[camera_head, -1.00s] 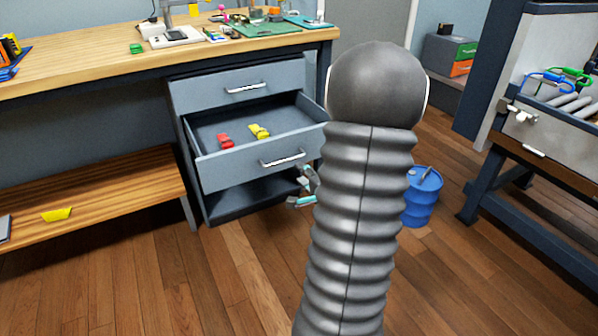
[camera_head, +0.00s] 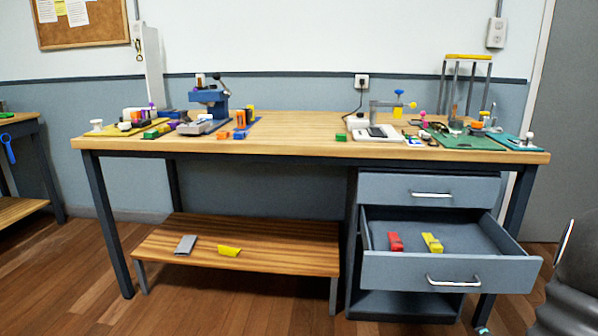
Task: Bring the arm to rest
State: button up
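Part of my arm shows at the right edge of the head view as a dark grey rounded link with a ribbed sleeve below it. Most of the arm is outside the picture. A small teal and grey piece shows low by the drawer unit's right leg, and I cannot tell whether it is part of my gripper. My gripper's fingers cannot be made out, nor whether they hold anything.
A workbench (camera_head: 290,122) carries tools and small blocks. Its middle drawer (camera_head: 450,272) stands open with a red block (camera_head: 395,242) and a yellow block (camera_head: 432,243) inside. A low wooden shelf (camera_head: 280,243) is below. The floor in front is clear.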

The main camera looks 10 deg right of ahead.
jog(key=s+a+n+g, duration=0.3)
jog(key=s+n+g, duration=0.2)
jog(key=s+g, duration=0.25)
jog(key=s+a+r+n+y, duration=0.1)
jog(key=a+r+n, duration=0.3)
jog(key=a, duration=0.7)
jog(key=s+a+r+n+t+y, duration=0.1)
jog(key=s+a+r+n+y, duration=0.1)
jog(key=a+r, duration=0.7)
jog(key=s+a+r+n+t+y, duration=0.1)
jog(key=s+a+r+n, duration=0.2)
jog(key=a, duration=1)
notch_tip(320, 180, up, 4)
jog(key=n, duration=0.3)
jog(key=shift+y, duration=0.4)
